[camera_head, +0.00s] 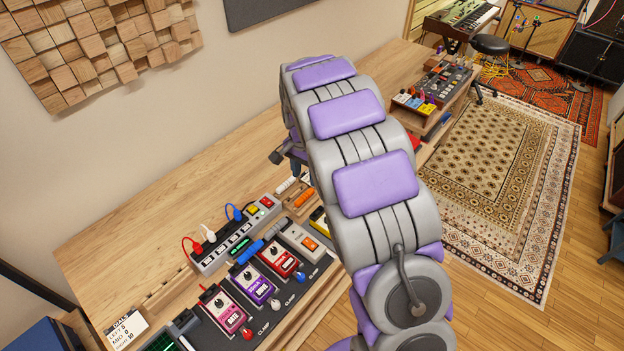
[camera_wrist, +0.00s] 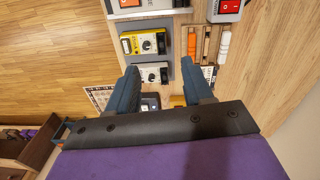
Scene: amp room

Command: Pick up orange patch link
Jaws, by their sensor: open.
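The orange patch link (camera_head: 304,198) is a short orange cylinder in a wooden tray (camera_head: 297,212) on the desk, close to the left side of my arm. In the wrist view the orange link (camera_wrist: 192,44) lies at the left of the wooden tray (camera_wrist: 200,56), with a white link (camera_wrist: 223,44) at the right. My gripper (camera_wrist: 158,69) is open, with nothing seen between its dark blue fingers. The orange link appears just beyond the right fingertip in the picture; I cannot tell the height gap. In the head view my arm hides most of the gripper.
Pedals, including a red pedal (camera_head: 281,259) and a purple pedal (camera_head: 254,284), stand on a board left of my arm. A power strip (camera_head: 238,235) with plugs lies behind them. A yellow pedal (camera_wrist: 143,42) is near the tray. The desk's wall side is clear.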

